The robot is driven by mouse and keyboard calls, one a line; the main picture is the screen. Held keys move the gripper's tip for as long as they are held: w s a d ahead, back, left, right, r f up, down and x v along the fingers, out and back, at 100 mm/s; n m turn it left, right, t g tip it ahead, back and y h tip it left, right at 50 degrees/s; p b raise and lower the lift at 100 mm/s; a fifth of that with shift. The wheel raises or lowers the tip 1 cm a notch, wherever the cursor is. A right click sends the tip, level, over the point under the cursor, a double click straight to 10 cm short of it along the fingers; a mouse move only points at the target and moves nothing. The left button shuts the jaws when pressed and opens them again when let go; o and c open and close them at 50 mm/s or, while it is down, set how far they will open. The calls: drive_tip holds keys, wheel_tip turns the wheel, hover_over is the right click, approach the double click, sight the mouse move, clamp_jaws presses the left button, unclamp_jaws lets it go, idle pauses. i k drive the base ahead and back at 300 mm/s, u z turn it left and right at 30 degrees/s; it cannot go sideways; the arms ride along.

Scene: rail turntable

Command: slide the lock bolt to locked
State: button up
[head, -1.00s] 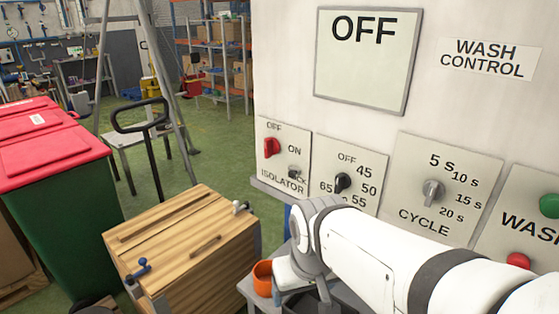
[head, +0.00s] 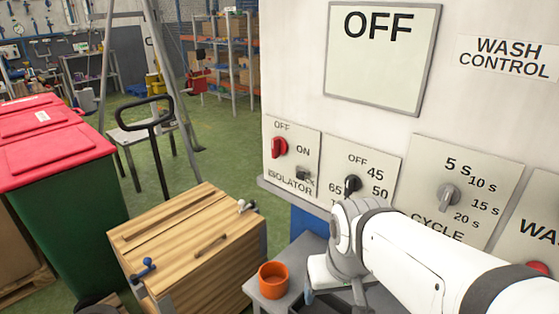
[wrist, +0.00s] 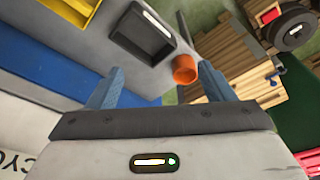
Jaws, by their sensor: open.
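The isolator panel (head: 291,157) on the white wall cabinet has a red rotary switch (head: 279,147) turned toward OFF. Below it is a small dark metal piece (head: 305,177), which looks like the lock bolt. Lettering by it is partly covered, and its exact position is too small to tell. My gripper (wrist: 160,84) is open and empty in the wrist view, with its blue-grey fingers spread. In the head view it points down below and right of the isolator panel, apart from it, with its tips mostly hidden.
An orange cup (head: 273,280) and a dark tray (wrist: 142,34) sit on a grey table under my gripper. A wooden-topped bench (head: 190,235) with a blue-handled fitting stands left. A red-lidded bin (head: 45,160) is further left. A dial (head: 352,184) is right of the isolator panel.

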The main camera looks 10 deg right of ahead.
sight(302, 173)
drive_tip(key=k, duration=0.5)
drive_tip(key=z, duration=1.45)
drive_tip(key=k, duration=1.15)
drive_tip(key=u, duration=0.95)
drive_tip(key=i, duration=1.65)
drive_tip(key=u, duration=0.1)
